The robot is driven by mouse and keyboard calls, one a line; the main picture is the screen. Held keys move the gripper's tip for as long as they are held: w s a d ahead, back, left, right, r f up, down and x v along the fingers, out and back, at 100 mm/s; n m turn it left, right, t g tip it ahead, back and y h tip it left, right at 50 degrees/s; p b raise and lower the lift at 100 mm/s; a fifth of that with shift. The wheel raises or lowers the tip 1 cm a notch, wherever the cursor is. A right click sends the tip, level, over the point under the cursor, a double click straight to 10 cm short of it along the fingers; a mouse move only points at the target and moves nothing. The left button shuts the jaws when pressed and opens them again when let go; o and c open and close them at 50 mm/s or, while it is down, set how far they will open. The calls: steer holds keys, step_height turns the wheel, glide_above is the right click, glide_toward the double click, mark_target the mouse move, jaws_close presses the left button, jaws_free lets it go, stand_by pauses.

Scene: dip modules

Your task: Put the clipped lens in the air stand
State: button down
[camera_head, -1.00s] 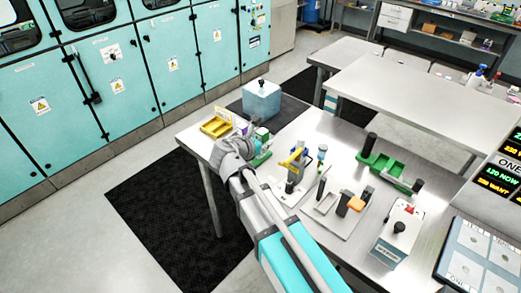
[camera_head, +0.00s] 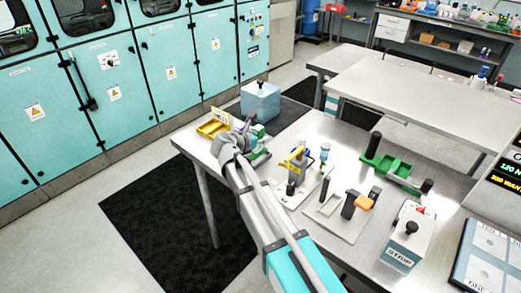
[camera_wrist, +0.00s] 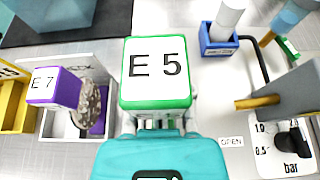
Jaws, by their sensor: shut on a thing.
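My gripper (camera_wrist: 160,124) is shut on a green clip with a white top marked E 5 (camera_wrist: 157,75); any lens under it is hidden. In the head view my gripper (camera_head: 243,143) is at the table's far left part, by the green clip (camera_head: 257,133). A purple clip marked E 7 (camera_wrist: 57,87) with a mottled round disc is in a white box to the left. The air stand, with a grey body (camera_wrist: 285,92), a brass nozzle and a bar gauge, is to the right in the wrist view. In the head view its yellow-topped column (camera_head: 296,160) is right of my gripper.
A yellow tray (camera_head: 211,129) and a blue-grey tank (camera_head: 260,101) are at the table's far left. A blue holder with a white cylinder (camera_wrist: 217,42) is beyond the clip. A stand with an orange part (camera_head: 362,203) and a green rack (camera_head: 393,166) are to the right.

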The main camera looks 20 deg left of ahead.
mark_target(261, 145)
steer(key=shift+f, duration=0.1)
stand_by(0.3)
steer(key=shift+w+a+f+b, duration=0.25)
steer(key=shift+w+f+b, duration=0.2)
steer(key=shift+f+b, duration=1.5)
steer(key=shift+b, duration=0.05)
steer(key=shift+f, duration=0.2)
steer(key=c, duration=0.5)
jaws_free()
steer(key=shift+r, duration=0.1)
steer(key=shift+r, duration=0.15)
